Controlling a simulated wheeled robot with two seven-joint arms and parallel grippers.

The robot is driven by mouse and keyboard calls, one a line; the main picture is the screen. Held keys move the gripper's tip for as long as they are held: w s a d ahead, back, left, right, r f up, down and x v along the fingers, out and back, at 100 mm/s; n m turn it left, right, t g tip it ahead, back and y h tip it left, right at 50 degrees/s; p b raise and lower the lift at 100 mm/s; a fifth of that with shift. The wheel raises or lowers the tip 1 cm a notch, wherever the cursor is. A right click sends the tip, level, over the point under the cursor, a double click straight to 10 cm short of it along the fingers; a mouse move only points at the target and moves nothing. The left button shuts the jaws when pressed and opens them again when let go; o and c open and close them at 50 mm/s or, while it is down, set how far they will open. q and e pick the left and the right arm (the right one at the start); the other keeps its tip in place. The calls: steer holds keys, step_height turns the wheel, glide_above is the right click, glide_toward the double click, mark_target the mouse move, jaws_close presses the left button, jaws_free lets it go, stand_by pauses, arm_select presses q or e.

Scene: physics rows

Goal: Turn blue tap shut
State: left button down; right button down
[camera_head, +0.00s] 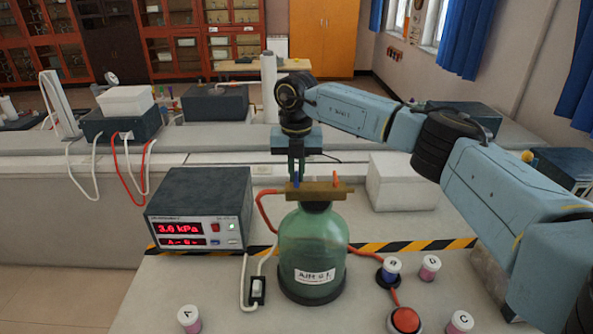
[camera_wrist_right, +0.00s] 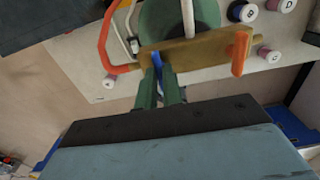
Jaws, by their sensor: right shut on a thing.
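The blue tap (camera_head: 296,182) sits on the left part of a brass bar (camera_head: 318,190) on top of a green bottle (camera_head: 312,243). My right gripper (camera_head: 296,172) reaches down from above and is shut on the blue tap. In the right wrist view the blue tap (camera_wrist_right: 156,61) shows between the two green fingers (camera_wrist_right: 160,88). The fingers hide part of it. An orange tap (camera_head: 337,180) stands at the right part of the bar, and it also shows in the right wrist view (camera_wrist_right: 240,53). My left gripper is not in view.
A pressure meter (camera_head: 203,207) reading 3.6 kPa stands left of the bottle. A red hose (camera_head: 268,212) runs to the bar's left end. Several labelled jars, a red button (camera_head: 404,320) and a white switch (camera_head: 258,287) surround the bottle. A white box (camera_head: 402,182) stands behind right.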

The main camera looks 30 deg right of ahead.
mark_target(297, 176)
steer(key=shift+r, duration=0.1)
steer(key=c, duration=1.5)
jaws_free()
steer(key=shift+c, duration=0.2)
step_height(297, 176, up, 13)
steer(key=b, duration=0.2)
steer(key=shift+r, duration=0.15)
